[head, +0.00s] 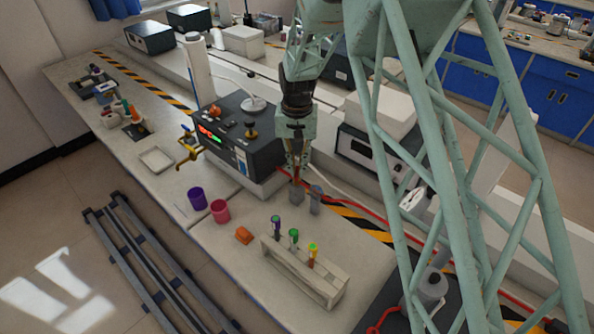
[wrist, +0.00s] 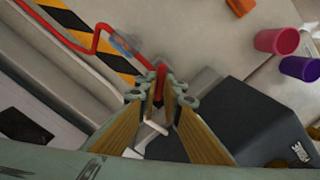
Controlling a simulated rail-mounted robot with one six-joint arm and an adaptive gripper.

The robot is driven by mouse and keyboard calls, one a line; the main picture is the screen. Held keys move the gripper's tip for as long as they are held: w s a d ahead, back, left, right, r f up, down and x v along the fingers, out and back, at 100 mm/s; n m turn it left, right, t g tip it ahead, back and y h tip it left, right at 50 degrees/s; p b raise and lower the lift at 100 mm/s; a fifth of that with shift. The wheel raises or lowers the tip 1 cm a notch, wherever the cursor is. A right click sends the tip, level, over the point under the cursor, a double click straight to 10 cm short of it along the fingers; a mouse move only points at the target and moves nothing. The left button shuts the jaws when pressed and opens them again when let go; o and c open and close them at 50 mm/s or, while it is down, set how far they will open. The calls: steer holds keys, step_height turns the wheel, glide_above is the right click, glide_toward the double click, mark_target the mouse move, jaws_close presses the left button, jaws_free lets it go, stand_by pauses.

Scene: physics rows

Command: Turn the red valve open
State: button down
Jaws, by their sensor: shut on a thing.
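My gripper (head: 297,172) points down beside the dark instrument box, over the bench. In the wrist view its fingertips (wrist: 161,92) are closed on a narrow red piece (wrist: 161,75), which appears to be the red valve's handle. In the head view, a little red-orange shows between the fingertips, just above a short grey cylinder (head: 297,192). A second grey cylinder (head: 316,199) stands right of it. The fingers hide most of the valve, so I cannot tell how far it is turned.
The dark instrument box (head: 245,150) stands close to the left of my gripper. A red hose (wrist: 95,35) runs nearby. A wooden rack (head: 300,272) with several coloured-top tubes, a purple cup (head: 197,198), a pink cup (head: 220,211) and an orange block (head: 243,235) are nearer the front.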

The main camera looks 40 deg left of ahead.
mark_target(297, 171)
steer(key=n+b, duration=0.1)
steer(key=n, duration=0.4)
steer(key=n+b, duration=0.1)
steer(key=n, duration=0.4)
steer(key=shift+n, duration=0.3)
stand_by(0.4)
steer(key=c, duration=2.8)
jaws_free()
steer(key=shift+r, duration=6)
